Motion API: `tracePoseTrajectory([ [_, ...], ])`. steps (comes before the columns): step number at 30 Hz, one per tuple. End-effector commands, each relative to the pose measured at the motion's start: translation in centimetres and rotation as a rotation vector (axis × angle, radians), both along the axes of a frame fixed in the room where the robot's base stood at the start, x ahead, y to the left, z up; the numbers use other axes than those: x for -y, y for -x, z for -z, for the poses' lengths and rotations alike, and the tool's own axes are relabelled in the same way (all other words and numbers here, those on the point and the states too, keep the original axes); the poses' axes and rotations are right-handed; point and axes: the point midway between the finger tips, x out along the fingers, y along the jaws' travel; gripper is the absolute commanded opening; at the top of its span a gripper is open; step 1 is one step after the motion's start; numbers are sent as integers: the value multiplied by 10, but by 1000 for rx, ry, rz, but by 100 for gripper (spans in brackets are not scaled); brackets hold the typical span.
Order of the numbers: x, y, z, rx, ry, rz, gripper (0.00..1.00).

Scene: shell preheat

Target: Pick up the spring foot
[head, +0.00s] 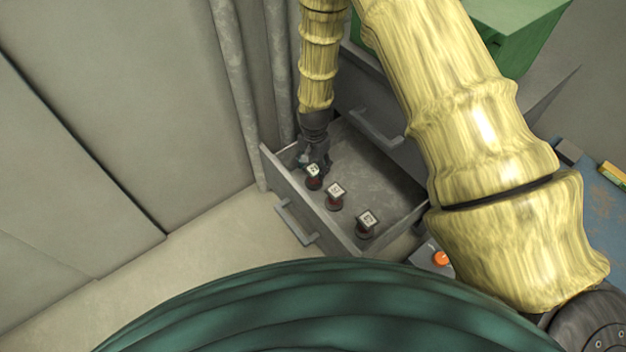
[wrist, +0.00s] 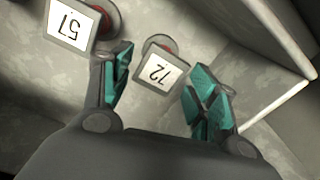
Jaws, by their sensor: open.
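Three similar small pieces with red and dark round bodies and square white number tags stand in an open grey drawer; which is the spring foot I cannot tell. In the head view they are the far piece (head: 314,171), the middle piece (head: 335,191) and the near piece (head: 367,221). My gripper (head: 311,160) is at the far piece, partly covering it. In the wrist view my gripper (wrist: 162,66) is open, with the piece tagged 72 (wrist: 158,73) between its teal fingertips. The piece tagged 57 (wrist: 70,22) is outside the left finger. Contact is not visible.
The drawer (head: 390,172) has raised walls close around the pieces, and its wall (wrist: 275,105) shows at right in the wrist view. Grey pipes (head: 236,90) run beside my arm at left. A green box (head: 520,35) and an orange button (head: 440,258) are at right.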

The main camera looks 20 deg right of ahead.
Motion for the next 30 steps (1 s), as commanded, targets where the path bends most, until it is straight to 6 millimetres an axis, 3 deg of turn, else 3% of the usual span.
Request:
tracePoseTrajectory([
  [8,0,0,19,1,-1,0,59],
  [18,0,0,62,1,-1,0,59],
  [26,0,0,64,1,0,0,59],
  [27,0,0,64,1,0,0,58],
  [30,0,0,64,1,0,0,39],
])
